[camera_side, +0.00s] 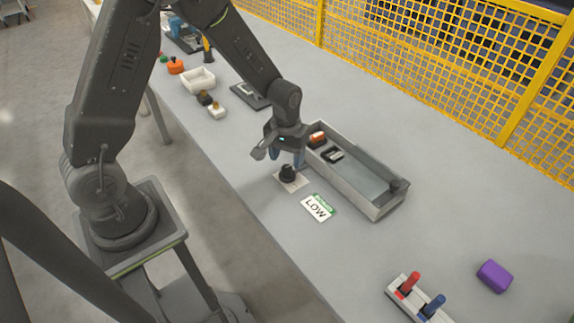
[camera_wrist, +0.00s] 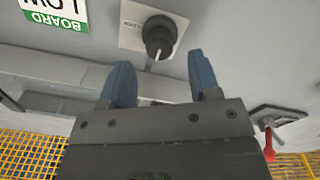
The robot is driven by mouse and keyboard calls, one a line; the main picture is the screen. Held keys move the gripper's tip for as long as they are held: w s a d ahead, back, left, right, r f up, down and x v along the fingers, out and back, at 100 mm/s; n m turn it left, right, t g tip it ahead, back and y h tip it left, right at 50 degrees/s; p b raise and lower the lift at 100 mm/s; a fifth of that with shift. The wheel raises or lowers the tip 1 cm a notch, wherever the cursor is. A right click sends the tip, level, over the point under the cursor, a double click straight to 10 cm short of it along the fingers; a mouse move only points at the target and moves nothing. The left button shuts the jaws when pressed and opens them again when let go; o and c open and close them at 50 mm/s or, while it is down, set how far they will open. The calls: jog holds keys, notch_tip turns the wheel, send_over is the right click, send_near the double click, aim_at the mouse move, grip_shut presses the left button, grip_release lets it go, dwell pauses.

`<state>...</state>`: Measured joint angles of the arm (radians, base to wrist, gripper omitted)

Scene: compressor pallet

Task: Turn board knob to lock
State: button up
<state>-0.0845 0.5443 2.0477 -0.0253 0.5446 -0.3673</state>
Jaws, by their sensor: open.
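The board knob (camera_side: 288,172) is a black round knob on a pale square plate on the grey table, near the middle of the side view. My gripper (camera_side: 286,160) is just above and behind the knob. In the wrist view its two blue fingers (camera_wrist: 163,80) are apart with nothing between them, and the knob lies beyond their tips. Any contact with the knob cannot be told.
A white and green card reading LOW (camera_side: 318,207) lies beside the knob. A long grey tray (camera_side: 378,212) with small parts stands close behind it. A switch block (camera_side: 391,293) with red and blue levers and a purple block (camera_side: 494,276) are at front right. Yellow mesh fence (camera_side: 455,75) runs behind.

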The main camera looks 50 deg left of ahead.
aim_at(287, 167)
jog(key=shift+f, duration=1.9)
jog(key=shift+c, duration=0.4)
jog(key=c, duration=0.8)
jog(key=shift+c, duration=0.2)
